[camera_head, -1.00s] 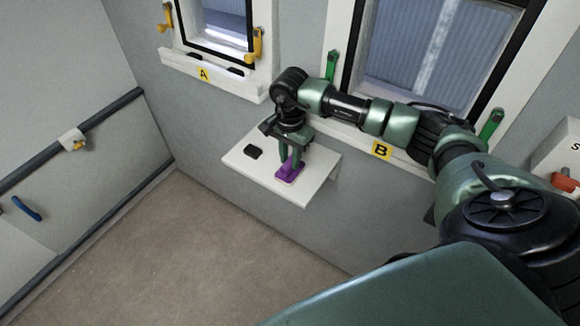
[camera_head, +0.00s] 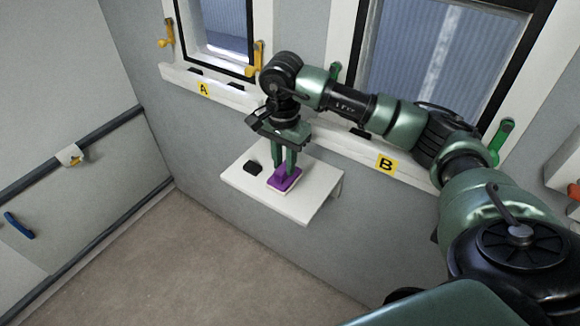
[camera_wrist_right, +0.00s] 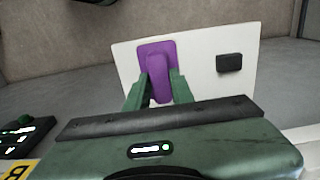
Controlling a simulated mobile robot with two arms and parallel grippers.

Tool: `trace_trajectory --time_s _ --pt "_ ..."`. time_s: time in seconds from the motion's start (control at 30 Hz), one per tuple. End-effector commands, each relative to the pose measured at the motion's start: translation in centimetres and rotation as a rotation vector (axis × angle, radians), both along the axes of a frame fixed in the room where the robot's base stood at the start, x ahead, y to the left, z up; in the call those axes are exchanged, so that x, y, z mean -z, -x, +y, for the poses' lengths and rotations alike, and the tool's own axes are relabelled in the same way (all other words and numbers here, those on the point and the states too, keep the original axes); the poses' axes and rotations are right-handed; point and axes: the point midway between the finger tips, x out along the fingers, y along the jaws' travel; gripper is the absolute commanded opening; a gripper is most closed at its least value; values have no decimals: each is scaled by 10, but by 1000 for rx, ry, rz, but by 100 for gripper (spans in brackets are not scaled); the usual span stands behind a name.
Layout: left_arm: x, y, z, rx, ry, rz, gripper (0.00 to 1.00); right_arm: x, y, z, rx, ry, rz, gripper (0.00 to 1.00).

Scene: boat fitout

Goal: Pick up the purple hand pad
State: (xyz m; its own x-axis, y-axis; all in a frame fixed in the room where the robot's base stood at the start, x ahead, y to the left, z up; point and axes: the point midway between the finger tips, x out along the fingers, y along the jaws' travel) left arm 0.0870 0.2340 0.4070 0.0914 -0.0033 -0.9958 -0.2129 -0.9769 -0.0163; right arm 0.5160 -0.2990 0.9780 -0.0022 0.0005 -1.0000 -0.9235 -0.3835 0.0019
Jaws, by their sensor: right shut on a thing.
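The purple hand pad (camera_head: 284,180) has a flat base and a raised grip. It is at the white wall shelf (camera_head: 316,199), near its front edge; whether it touches the shelf I cannot tell. My right gripper (camera_head: 284,168) points down from above with its fingers on either side of the grip, shut on it. In the right wrist view the pad (camera_wrist_right: 157,60) shows between the two green fingers (camera_wrist_right: 159,88). My left gripper is not in view.
A small black block (camera_head: 253,168) lies on the shelf left of the pad. Windows marked A (camera_head: 204,89) and B (camera_head: 386,164) have sills above the shelf. Yellow and green latches stick out beside them. The floor below is clear.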

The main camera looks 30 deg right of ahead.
Motion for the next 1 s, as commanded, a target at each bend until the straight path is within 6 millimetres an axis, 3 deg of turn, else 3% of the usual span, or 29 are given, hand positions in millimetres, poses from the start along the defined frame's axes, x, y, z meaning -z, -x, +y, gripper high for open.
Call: trace_trajectory --time_s 0.3,0.5,0.7,1.0 --pt "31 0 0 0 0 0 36 3 35 88 -9 -2 -6 0" --pt "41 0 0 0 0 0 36 2 52 128 -5 -1 -4 0" --pt "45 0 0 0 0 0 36 0 61 151 -1 -2 -4 0" --pt "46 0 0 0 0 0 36 -1 65 158 1 0 -2 0"
